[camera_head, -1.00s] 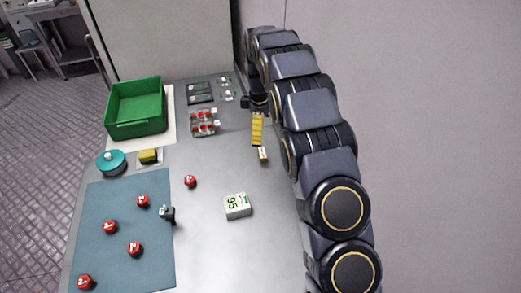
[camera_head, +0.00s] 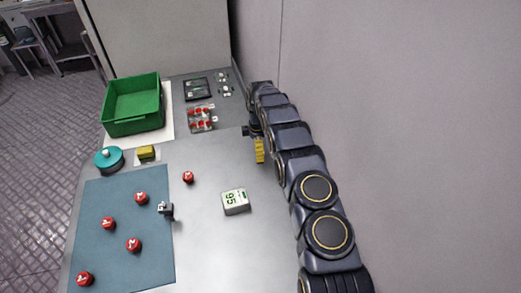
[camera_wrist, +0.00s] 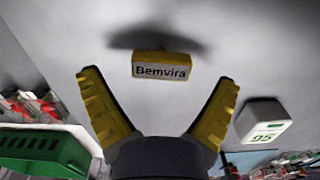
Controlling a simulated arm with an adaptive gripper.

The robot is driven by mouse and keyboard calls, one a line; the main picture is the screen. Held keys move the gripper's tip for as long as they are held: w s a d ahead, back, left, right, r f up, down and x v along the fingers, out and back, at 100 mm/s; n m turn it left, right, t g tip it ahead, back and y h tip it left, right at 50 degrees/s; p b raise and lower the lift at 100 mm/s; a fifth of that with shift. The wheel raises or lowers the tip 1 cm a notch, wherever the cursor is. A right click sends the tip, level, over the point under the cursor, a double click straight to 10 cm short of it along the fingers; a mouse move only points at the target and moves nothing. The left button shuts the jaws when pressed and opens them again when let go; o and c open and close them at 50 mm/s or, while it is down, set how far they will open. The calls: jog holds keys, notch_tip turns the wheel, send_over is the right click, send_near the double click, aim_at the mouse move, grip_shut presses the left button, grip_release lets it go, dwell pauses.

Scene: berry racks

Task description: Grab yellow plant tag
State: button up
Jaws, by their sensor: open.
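The yellow plant tag (camera_wrist: 161,66) is a small yellow block with a pale front label reading "Bemvira". It stands on the grey surface in the wrist view, a dark shadow beside it. My gripper (camera_wrist: 158,88) has its two yellow fingers spread wide and empty, one to each side of the tag's line. The tag is centred between them, at or slightly beyond the fingertips, and touches neither. In the head view my gripper (camera_head: 259,156) is over the right part of the table. I cannot make out the tag there; my gripper or arm hides it.
A white box marked 95 (camera_head: 235,201) is nearest, to the right in the wrist view (camera_wrist: 263,120). A green crate (camera_head: 133,106), a clear pack of red items (camera_head: 200,119) and a blue mat (camera_head: 110,245) with red pieces lie left. A wall (camera_head: 420,130) is at right.

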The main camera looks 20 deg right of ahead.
notch_tip(320, 180, down, 2)
jog(key=shift+f, duration=0.1)
jog(key=c, duration=0.9)
